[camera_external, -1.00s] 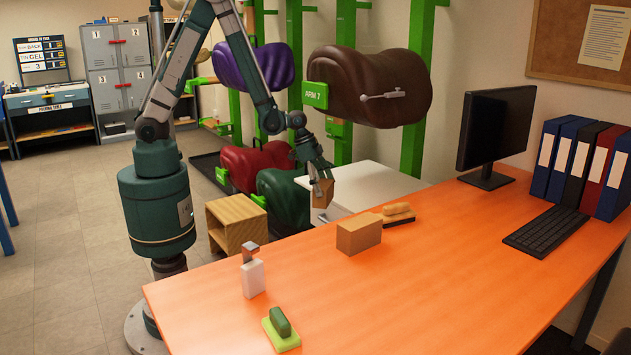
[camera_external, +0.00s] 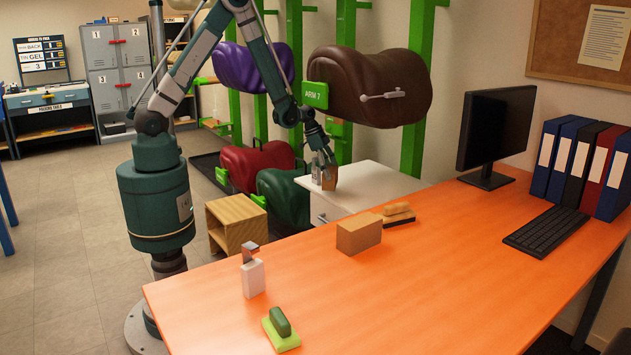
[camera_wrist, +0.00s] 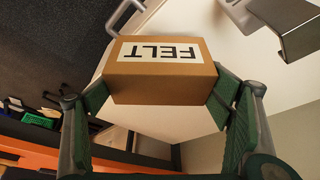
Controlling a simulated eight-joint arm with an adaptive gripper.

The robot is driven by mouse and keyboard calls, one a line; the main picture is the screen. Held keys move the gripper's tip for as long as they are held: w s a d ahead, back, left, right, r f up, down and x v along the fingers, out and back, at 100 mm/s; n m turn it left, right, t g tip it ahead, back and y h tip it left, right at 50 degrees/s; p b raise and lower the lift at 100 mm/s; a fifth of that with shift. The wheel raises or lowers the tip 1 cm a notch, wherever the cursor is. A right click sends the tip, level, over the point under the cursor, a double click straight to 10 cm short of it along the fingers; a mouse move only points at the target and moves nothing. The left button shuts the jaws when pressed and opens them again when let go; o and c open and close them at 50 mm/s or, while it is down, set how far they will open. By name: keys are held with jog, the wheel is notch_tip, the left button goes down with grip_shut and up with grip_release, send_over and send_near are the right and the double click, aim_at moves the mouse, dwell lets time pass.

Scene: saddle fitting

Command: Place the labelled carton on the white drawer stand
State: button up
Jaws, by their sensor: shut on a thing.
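The labelled carton (camera_wrist: 160,70) is a small brown box with a white label reading FELT, upside down in the wrist view. My gripper (camera_wrist: 163,92) is shut on it, one finger on each side. In the external view my gripper (camera_external: 326,172) holds the carton (camera_external: 329,179) at the far left part of the white drawer stand (camera_external: 372,184). The stand's white top (camera_wrist: 150,118) shows behind the carton in the wrist view. I cannot tell whether the carton touches the top or hangs just above it.
An orange desk (camera_external: 430,270) fills the front, with a plain brown box (camera_external: 358,234), a brush (camera_external: 398,213), a dispenser bottle (camera_external: 252,278) and a green sponge (camera_external: 281,327). A brown saddle (camera_external: 375,85) juts out above the stand.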

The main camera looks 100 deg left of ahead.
jog(key=shift+s+a, duration=0.1)
jog(key=shift+a, duration=0.95)
jog(key=w+a+b, duration=0.2)
jog(key=w+a, duration=1)
jog(key=shift+w+a+f+b, duration=0.2)
jog(key=shift+f+b, duration=0.15)
jog(key=shift+f, duration=0.55)
jog(key=shift+w+a+f+b, duration=0.15)
jog(key=shift+f+b, duration=0.2)
jog(key=shift+f, duration=0.55)
jog(key=shift+f, duration=0.2)
jog(key=o, duration=1)
